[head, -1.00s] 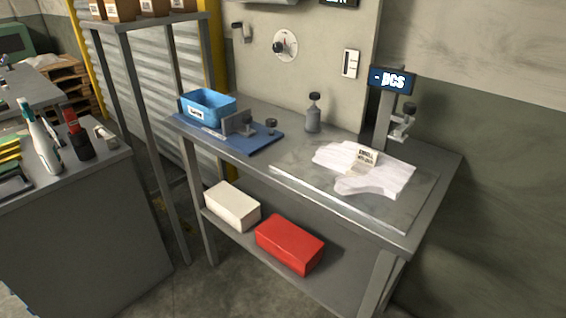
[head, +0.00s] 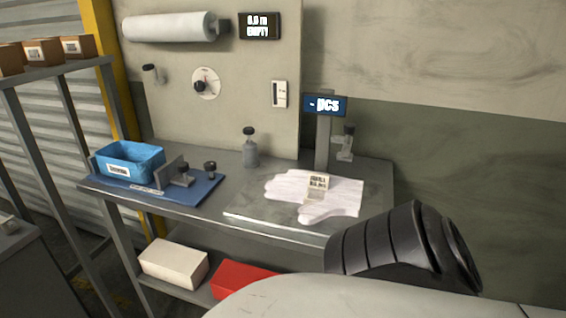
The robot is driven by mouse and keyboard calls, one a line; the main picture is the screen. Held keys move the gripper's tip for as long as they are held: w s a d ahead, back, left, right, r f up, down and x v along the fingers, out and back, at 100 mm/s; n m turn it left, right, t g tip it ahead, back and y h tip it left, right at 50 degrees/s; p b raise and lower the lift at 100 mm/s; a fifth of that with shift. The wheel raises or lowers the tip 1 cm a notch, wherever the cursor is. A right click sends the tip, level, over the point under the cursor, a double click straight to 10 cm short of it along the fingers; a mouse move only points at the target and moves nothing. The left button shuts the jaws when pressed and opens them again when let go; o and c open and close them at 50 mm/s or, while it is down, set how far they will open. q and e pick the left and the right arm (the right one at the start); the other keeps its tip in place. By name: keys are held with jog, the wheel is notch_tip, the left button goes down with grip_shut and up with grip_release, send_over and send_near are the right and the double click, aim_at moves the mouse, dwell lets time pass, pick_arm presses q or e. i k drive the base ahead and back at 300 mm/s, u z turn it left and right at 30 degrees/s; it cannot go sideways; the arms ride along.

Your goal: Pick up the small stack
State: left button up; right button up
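A small stack of white gloves (head: 285,187) lies flat on the metal plate at the right part of the workbench. A small labelled card or block (head: 317,188) sits on top of the gloves. One of my arms, pale with a black ribbed joint, reaches across the lower right of the head view, in front of the bench. Its gripper is outside the picture, and so is my other gripper.
The workbench (head: 165,207) carries a blue bin (head: 130,174) on a blue mat with a small grey fixture, a grey bottle (head: 250,152) and a display post (head: 323,140). White (head: 174,262) and red (head: 243,279) boxes sit on the lower shelf. A roll (head: 170,27) hangs on the wall.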

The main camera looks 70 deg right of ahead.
aim_at(323, 196)
jog(key=i, duration=1.25)
jog(key=z, duration=2.4)
